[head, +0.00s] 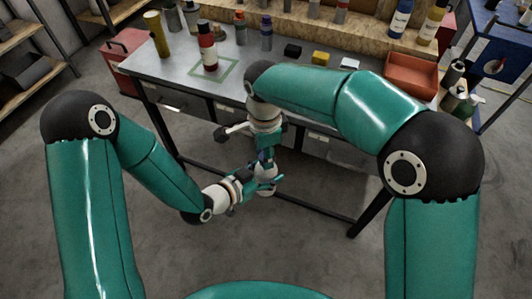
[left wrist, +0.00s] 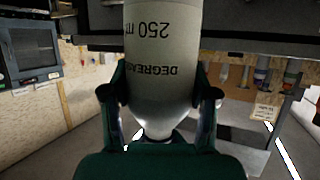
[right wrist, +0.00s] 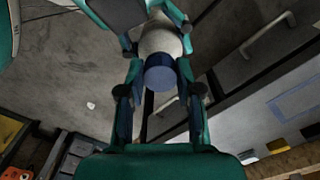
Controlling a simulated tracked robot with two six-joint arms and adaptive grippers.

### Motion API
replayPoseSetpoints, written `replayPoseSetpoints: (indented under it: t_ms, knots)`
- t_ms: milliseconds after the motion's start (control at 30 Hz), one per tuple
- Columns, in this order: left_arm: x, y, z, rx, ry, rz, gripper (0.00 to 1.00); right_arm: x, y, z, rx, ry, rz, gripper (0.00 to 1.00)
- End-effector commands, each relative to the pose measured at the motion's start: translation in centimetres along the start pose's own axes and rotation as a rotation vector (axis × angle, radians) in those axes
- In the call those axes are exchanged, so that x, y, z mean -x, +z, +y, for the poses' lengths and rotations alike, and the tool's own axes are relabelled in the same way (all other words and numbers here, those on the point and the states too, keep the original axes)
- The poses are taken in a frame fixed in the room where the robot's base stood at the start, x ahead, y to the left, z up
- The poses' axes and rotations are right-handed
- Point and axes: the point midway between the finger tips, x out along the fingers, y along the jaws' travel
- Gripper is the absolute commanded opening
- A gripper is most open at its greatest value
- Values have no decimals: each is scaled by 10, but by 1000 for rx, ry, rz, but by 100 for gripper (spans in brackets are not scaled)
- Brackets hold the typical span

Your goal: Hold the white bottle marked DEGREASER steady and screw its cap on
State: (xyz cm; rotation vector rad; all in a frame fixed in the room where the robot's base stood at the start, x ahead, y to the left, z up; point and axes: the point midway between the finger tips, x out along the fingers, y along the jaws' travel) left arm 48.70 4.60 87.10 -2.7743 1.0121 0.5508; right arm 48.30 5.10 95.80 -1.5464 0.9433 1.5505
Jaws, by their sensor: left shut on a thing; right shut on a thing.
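The white bottle marked DEGREASER (left wrist: 155,50) fills the upper middle of the left wrist view, its black print upside down there. My left gripper (left wrist: 158,95) is shut around its body near the shoulder. In the right wrist view the bottle's white shoulder (right wrist: 160,40) shows between the left gripper's fingers. A blue cap (right wrist: 160,78) sits at the bottle's neck, between the fingers of my right gripper (right wrist: 158,72), which is shut on it. In the head view both grippers meet in front of the bench, mostly hiding the bottle (head: 265,172). The thread is hidden.
The grey workbench (head: 180,72) stands behind the grippers. A red bottle (head: 207,48) stands by a green square outline on it, with several other bottles and small blocks behind. A red-orange bin (head: 410,75) is at the right end. The floor (head: 290,235) below is clear.

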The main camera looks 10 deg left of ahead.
Motion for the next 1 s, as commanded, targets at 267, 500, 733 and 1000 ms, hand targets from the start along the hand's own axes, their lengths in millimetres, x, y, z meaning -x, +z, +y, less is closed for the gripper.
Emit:
replayPoseSetpoints:
  t_ms: [267, 500, 733, 1000]
  knots:
    - [0, 0, 1, -1, 2, -1, 0, 0, -1, -3, -611, -2, -1, 23]
    - [0, 0, 1, -1, 3, -2, 0, 0, -2, -4, -1052, -3, -1, 23]
    - [0, 1, 1, -1, 3, -2, 0, 0, -3, -4, -1157, -3, -1, 23]
    - [0, 1, 1, -1, 3, -2, 0, 0, -3, -4, -1154, -4, -2, 48]
